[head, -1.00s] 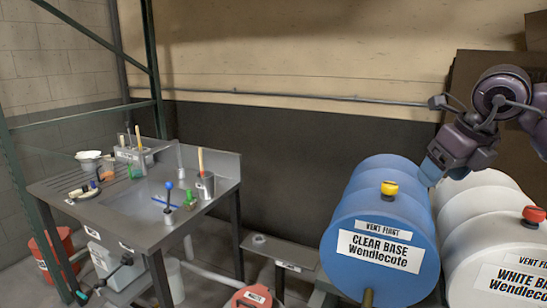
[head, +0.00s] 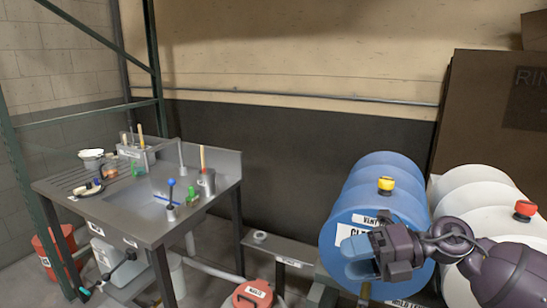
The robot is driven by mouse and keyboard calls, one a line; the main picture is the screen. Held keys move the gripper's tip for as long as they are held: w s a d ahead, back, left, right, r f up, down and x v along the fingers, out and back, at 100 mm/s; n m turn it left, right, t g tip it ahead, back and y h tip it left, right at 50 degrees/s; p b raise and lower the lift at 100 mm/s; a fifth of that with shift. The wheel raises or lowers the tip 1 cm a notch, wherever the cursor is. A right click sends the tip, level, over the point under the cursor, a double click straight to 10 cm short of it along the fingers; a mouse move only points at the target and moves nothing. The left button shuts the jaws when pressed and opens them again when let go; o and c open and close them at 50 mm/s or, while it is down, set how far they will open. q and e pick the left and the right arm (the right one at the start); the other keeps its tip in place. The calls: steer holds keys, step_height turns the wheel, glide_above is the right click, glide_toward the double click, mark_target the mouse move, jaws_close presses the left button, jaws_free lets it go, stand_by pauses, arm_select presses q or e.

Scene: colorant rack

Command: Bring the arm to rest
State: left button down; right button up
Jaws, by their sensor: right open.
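My right gripper (head: 360,258) reaches in from the lower right, in front of the face of the blue drum (head: 372,178). Its blue-grey fingers point left and it is open, with nothing seen between them. It covers most of the drum's label; whether it touches the drum I cannot tell. My right arm (head: 445,240) also covers part of the white drum (head: 480,200). My left gripper is not in view.
The blue drum has a yellow cap (head: 386,184), the white one a red cap (head: 525,209). A steel sink table (head: 150,235) with tools and cups stands at left. A red-lidded container (head: 252,294) stands on the floor between. A green rack post (head: 30,190) is at far left.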

steer(key=s+d+f+m+t+h, duration=0.25)
steer(key=f+m+t, duration=0.55)
steer(key=m, duration=0.4)
steer(key=s+d+f+m+t+h, duration=0.1)
steer(key=d+f+m+t+h, duration=0.25)
steer(key=f+m+t, duration=0.7)
steer(key=s+d+f+m+g+h, duration=0.3)
steer(key=s+f+m+g+h, duration=0.1)
steer(key=s+f+m, duration=0.3)
steer(key=s+d+f+m+g+h, duration=0.4)
steer(key=s+f+m, duration=0.3)
steer(key=s+f, duration=0.2)
steer(key=shift+h, duration=0.5)
steer(key=shift+m, duration=0.25)
